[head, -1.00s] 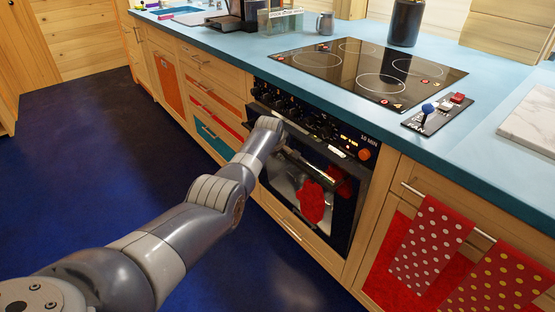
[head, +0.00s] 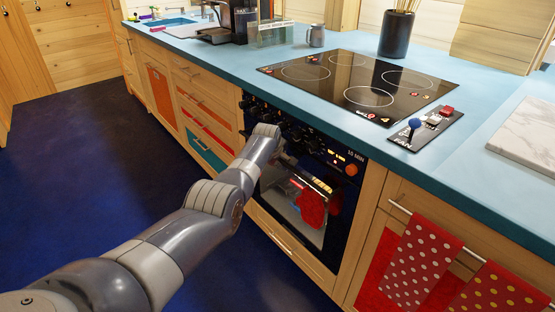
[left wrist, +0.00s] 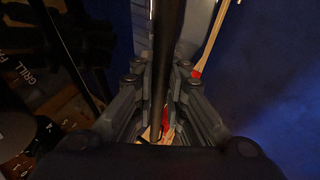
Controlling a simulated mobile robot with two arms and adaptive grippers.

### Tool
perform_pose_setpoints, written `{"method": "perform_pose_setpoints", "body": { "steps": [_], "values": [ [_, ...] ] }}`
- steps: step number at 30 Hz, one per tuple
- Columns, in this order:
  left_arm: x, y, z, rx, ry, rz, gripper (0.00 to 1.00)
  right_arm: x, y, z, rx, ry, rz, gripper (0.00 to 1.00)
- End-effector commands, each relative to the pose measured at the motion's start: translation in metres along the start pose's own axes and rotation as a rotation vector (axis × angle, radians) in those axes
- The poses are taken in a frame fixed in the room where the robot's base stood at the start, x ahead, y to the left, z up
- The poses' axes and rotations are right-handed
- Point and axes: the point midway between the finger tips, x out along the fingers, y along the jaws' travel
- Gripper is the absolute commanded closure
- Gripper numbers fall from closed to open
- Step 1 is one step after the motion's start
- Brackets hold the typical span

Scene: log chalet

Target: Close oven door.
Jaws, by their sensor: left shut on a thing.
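The black oven (head: 338,212) is built into the wooden cabinets under the cooktop. Its glass door looks upright and close to the oven front; whether a small gap is left I cannot tell. My left gripper (head: 284,160) is at the top of the door, just below the knobs, partly hidden by my arm. In the left wrist view, my left gripper (left wrist: 160,88) is shut around the dark bar of the door handle (left wrist: 167,40), which runs between its fingers. My right gripper is not in view.
The black cooktop (head: 357,85) lies in the blue counter above, with a fan switch panel (head: 425,127) beside it. Red dotted towels (head: 422,262) hang on a rail at right. A red shape (head: 311,205) shows in the door glass. The dark blue floor (head: 85,165) is clear at left.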

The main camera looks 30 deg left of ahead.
Motion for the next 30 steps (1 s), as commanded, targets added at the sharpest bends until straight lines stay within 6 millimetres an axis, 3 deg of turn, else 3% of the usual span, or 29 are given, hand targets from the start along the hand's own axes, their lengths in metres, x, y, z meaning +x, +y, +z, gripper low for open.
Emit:
{"method": "perform_pose_setpoints", "body": {
  "steps": [1, 3, 19, 30],
  "values": [
    [-0.004, 0.011, -0.001, -0.004, 0.004, 0.024, 0.81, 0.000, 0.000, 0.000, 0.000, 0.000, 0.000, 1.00],
    [-0.004, 0.011, -0.001, -0.004, 0.004, 0.024, 0.67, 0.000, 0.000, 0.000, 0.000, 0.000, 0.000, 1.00],
    [-0.005, 0.006, -0.001, -0.001, 0.002, 0.014, 0.67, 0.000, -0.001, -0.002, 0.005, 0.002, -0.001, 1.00],
    [-0.027, 0.005, 0.000, -0.001, 0.002, 0.014, 0.67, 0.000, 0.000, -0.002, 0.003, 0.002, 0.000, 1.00]
  ]
}}
